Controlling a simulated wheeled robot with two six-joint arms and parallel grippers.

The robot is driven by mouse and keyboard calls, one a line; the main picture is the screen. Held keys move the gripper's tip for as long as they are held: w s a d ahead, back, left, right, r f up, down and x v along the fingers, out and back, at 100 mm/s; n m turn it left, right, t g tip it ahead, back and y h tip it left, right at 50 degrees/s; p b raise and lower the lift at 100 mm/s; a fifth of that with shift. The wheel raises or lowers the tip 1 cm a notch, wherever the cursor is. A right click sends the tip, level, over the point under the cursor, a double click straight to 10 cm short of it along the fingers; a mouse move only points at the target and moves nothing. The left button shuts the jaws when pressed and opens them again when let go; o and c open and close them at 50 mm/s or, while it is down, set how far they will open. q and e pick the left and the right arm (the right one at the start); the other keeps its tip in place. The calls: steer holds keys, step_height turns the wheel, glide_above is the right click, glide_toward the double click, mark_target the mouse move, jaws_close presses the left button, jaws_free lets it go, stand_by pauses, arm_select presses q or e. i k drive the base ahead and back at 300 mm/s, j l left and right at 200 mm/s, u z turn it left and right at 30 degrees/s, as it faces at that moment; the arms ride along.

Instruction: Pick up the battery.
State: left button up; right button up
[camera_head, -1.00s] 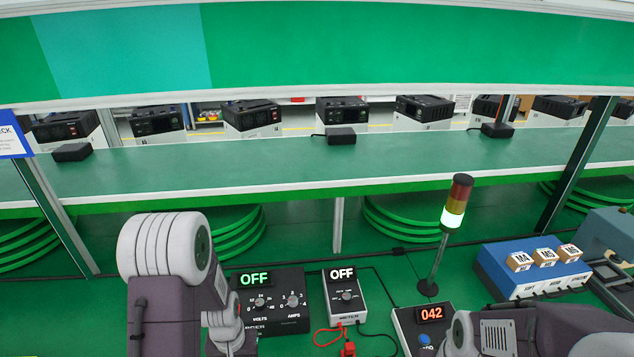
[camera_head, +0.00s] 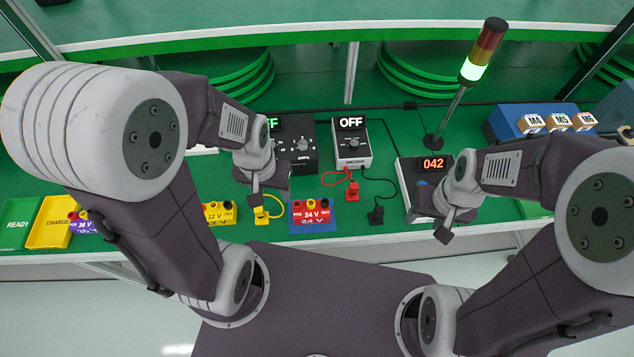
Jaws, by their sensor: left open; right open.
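Several labelled battery blocks stand along the front of the green bench. Each shows coloured terminals on top. My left gripper (camera_head: 256,199) is open and empty, between the 12 V and 24 V blocks in the picture; its height above the bench is unclear. My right gripper (camera_head: 444,233) is open and empty at the bench's front edge, right of the 24 V block.
A meter reading OFF (camera_head: 351,150) and a partly hidden power supply (camera_head: 297,143) stand behind. Red and black leads lie in front of the meter. A 042 display box (camera_head: 408,180), signal lamp (camera_head: 470,85) and blue rack (camera_head: 508,125) are right. Yellow (camera_head: 48,230) and green READY (camera_head: 17,225) trays are left.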

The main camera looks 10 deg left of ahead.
mark_target(310, 211)
steer(key=k+j+u, duration=0.2)
steer(key=j, duration=0.5)
steer(key=j+u, duration=0.2)
steer(key=j, duration=0.5)
